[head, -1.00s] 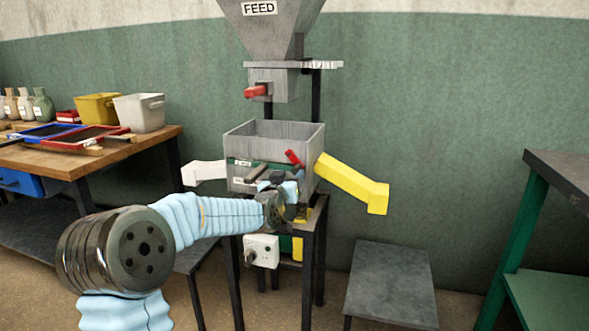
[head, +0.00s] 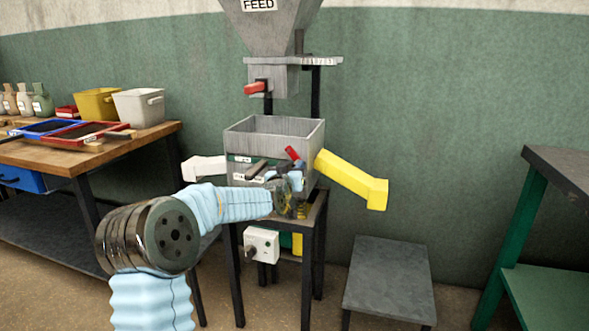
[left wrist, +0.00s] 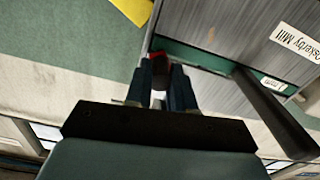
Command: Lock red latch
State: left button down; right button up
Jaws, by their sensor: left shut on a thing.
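The red latch (head: 292,153) sits tilted at the right end of the front of the grey box-shaped mill (head: 262,140). In the left wrist view the latch's red part (left wrist: 160,54) shows at the fingertips. My left gripper (head: 296,170) is at the mill's front right, just below the red top of the latch. Its two dark fingers (left wrist: 161,66) are closed in on the latch, with the red end showing beyond them. The lower part of the latch is hidden by the gripper. My right gripper is not in view.
A feed hopper (head: 270,30) with a red handle (head: 256,88) hangs above. A yellow chute (head: 350,180) sticks out right and a white chute (head: 203,168) left. A white control box (head: 262,244) is below. A wooden table (head: 150,142) with bins stands left.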

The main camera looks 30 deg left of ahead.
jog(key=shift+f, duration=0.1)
pick_arm(q)
jog(key=shift+a+f+m+b, duration=0.15)
jog(key=shift+f+m+b, duration=0.1)
jog(key=shift+m+b, duration=0.45)
jog(key=shift+s+a+f+m+b, duration=0.1)
jog(key=shift+a+m+b, duration=0.35)
jog(key=shift+m+b, duration=0.65)
jog(key=shift+s+a+f+m+b, duration=0.15)
jog(key=shift+a+m+b, duration=0.25)
jog(key=shift+m+b, duration=0.65)
jog(key=shift+s+a+f+m+b, duration=0.1)
jog(key=shift+a+m+b, duration=0.35)
jog(key=shift+m+b, duration=0.65)
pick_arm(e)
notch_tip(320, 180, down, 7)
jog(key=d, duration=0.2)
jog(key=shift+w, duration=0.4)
pick_arm(q)
jog(key=shift+m, duration=0.25)
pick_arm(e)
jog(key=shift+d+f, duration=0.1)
pick_arm(q)
jog(key=c, duration=1)
grip_release()
